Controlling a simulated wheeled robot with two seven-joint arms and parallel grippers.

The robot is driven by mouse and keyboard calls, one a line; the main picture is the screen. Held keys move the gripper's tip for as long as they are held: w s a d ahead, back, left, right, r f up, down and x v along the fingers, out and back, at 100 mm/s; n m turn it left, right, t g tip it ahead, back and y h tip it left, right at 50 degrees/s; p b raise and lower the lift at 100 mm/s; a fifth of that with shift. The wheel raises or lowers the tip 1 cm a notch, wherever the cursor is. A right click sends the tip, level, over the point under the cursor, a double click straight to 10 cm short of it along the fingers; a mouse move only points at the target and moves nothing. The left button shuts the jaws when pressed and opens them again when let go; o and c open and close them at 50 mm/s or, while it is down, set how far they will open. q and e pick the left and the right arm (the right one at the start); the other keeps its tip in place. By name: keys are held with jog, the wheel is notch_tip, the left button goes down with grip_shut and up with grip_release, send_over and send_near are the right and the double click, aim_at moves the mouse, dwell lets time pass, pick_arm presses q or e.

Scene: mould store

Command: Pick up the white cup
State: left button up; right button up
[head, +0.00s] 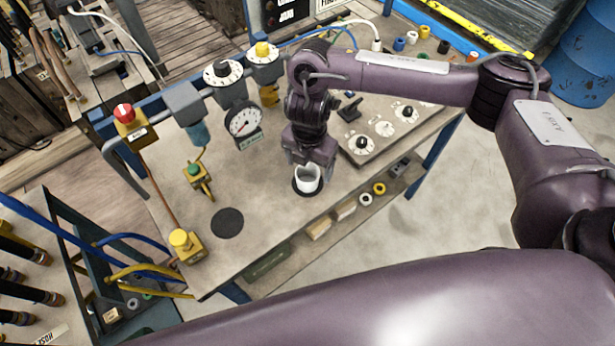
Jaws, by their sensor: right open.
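The white cup (308,180) stands upright on a dark round mat (296,190) near the front edge of the workbench (262,214). My right gripper (309,164) is open and points down at the cup from its far side. Its fingers are at or just above the cup's rim; I cannot tell whether they touch it. The cup's far side is partly hidden by the gripper. My left gripper is not in view.
A second dark round mat (228,223) lies bare to the left. A knobbed panel (384,128) lies right of the cup. A lower shelf (330,222) holds small parts.

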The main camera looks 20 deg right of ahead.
aim_at(308, 175)
jog(key=f, duration=0.4)
jog(key=shift+s+a, duration=0.1)
jog(key=shift+a, duration=0.1)
jog(key=shift+f+b, duration=0.3)
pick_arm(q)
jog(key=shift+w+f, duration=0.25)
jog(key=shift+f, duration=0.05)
pick_arm(e)
jog(key=shift+c, duration=0.8)
jog(key=c, duration=0.9)
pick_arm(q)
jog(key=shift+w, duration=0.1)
pick_arm(e)
jog(key=shift+r, duration=0.15)
